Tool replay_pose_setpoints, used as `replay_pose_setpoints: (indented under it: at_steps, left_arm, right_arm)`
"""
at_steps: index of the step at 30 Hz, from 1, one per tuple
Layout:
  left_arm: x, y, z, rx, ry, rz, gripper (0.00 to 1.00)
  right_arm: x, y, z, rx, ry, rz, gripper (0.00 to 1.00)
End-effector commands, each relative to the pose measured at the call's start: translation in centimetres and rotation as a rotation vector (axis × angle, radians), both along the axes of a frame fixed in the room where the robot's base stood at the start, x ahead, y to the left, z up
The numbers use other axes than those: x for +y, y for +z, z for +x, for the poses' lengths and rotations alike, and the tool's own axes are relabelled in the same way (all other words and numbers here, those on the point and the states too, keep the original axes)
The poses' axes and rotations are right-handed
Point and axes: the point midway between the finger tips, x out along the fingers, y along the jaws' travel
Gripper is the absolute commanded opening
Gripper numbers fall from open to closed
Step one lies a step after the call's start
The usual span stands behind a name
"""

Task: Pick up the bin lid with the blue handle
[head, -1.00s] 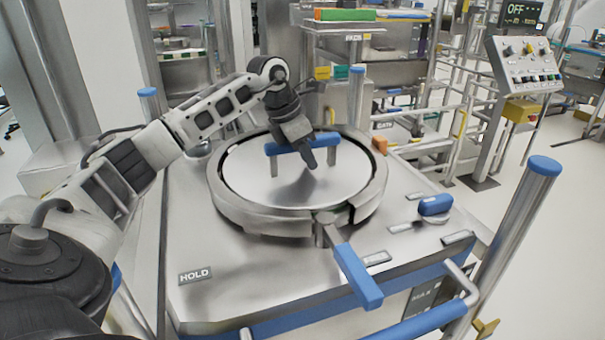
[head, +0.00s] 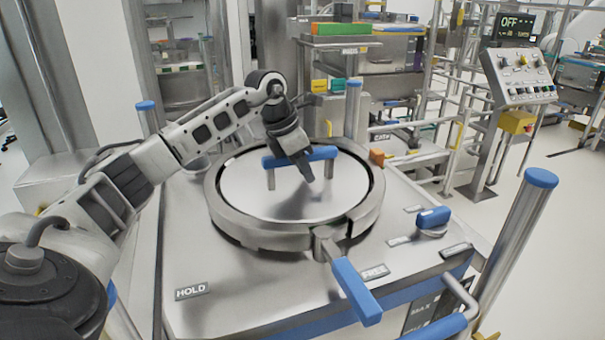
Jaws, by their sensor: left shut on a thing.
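The round steel lid (head: 255,196) lies within the clamp ring (head: 222,217) on top of the bin housing. I cannot tell whether it is raised at all. Its blue bar handle (head: 325,153) stands on two short metal posts. My left gripper (head: 305,171) reaches down from the upper left and is shut on the middle of the handle. Its dark fingers hide that part of the bar. My right gripper is out of view.
A blue-gripped lever (head: 355,290) sticks out from the ring's front, near the FREE label (head: 375,271). A HOLD label (head: 192,291) is at left. A blue knob (head: 433,217) and a blue-capped post (head: 541,178) are at right. A control panel (head: 518,77) stands behind.

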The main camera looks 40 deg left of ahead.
Motion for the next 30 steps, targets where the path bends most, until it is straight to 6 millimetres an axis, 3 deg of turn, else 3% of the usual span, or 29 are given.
replay_pose_setpoints:
  at_steps: [8, 24, 30]
  left_arm:
    - [0.1, 4.5, 0.2, -0.022, 0.002, -0.003, 0.0]
    - [-0.1, 19.5, 0.1, -0.021, -0.001, -0.005, 0.0]
    - [-0.1, 23.9, 0.0, -0.018, 0.001, -0.001, 0.0]
  right_arm:
    - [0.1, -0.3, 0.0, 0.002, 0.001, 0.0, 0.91]
    - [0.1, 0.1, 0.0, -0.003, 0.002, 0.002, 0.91]
    - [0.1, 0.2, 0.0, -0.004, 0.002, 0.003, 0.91]
